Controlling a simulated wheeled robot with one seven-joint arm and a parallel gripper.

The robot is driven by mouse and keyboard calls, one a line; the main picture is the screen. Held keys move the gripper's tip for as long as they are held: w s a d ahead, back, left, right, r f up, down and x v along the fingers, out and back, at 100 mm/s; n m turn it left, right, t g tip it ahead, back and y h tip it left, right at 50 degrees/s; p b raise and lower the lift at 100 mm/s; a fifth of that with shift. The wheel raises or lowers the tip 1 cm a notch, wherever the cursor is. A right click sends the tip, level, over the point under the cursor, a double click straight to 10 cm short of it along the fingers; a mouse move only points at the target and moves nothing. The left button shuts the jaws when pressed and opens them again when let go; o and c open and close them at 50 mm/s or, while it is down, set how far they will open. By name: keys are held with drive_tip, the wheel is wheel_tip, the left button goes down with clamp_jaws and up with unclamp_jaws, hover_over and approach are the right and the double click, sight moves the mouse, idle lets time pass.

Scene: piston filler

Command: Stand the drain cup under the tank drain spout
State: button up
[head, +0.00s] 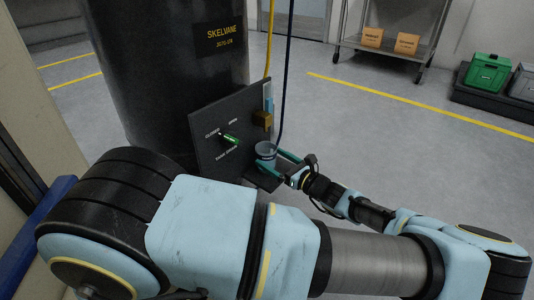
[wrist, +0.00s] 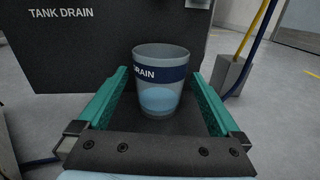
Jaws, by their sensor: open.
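The drain cup (head: 266,149) is a clear bluish cup with a dark blue band reading "DRAIN". It stands upright on a dark ledge (wrist: 183,120) at the foot of the black tank drain panel (head: 208,165). In the wrist view the cup (wrist: 157,92) is between the green fingers of my gripper (wrist: 160,78), with a gap on each side. My gripper (head: 270,160) is open around it in the head view. A brass-coloured fitting (head: 262,119) sticks out of the panel above the cup; I cannot tell if it is the spout. A light blue patch shows low in the cup.
A green valve lever (head: 231,139) sits on the panel between "CLOSED" and "OPEN" markings. The black tank (head: 170,75) rises behind. A yellow hose (head: 269,40) and a dark blue hose (head: 288,70) hang close right of the panel.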

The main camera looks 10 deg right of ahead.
drive_tip(key=p+v, duration=0.2)
drive_tip(key=v, duration=0.7)
